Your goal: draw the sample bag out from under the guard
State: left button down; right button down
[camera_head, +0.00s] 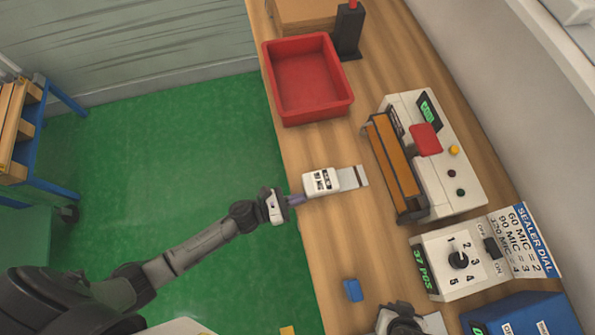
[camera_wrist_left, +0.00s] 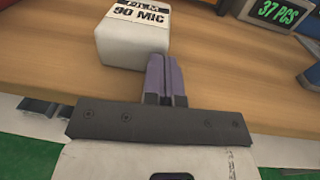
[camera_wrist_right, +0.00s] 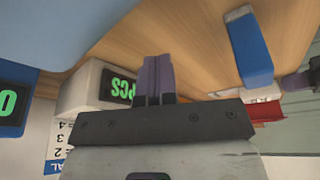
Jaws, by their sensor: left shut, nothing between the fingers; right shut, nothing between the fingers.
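The sample bag (camera_head: 321,182) is a white, block-like pack with a "90 MIC" label and a thin grey flap on its right. It lies on the wooden bench left of the sealer's orange guard bar (camera_head: 396,160). In the head view its flap ends just short of the bar, with a narrow strip of wood between. My left gripper (camera_head: 298,199) is shut and empty at the bag's near left side; whether it touches is unclear. The bag also shows in the left wrist view (camera_wrist_left: 132,38). My right gripper (camera_wrist_right: 158,72) is shut and empty near the dial box.
A red tray (camera_head: 338,107) stands farther up the bench beside a black post (camera_head: 348,35). Bare wood surrounds the bag.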

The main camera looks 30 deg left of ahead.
pick_arm(q)
jog(key=shift+w+d+f, duration=0.1)
jog(key=shift+w+d, duration=0.2)
jog(key=shift+w, duration=0.05)
pick_arm(e)
jog(key=shift+f, duration=0.4)
pick_arm(q)
jog(key=shift+w+d+b, duration=0.2)
jog(key=shift+d+b, duration=0.05)
jog(key=shift+b, duration=0.1)
pick_arm(e)
jog(key=shift+a, duration=0.1)
jog(key=shift+f+b, duration=0.5)
jog(key=shift+f, duration=0.05)
pick_arm(q)
jog(key=v, duration=1.4)
jog(key=shift+r, duration=0.2)
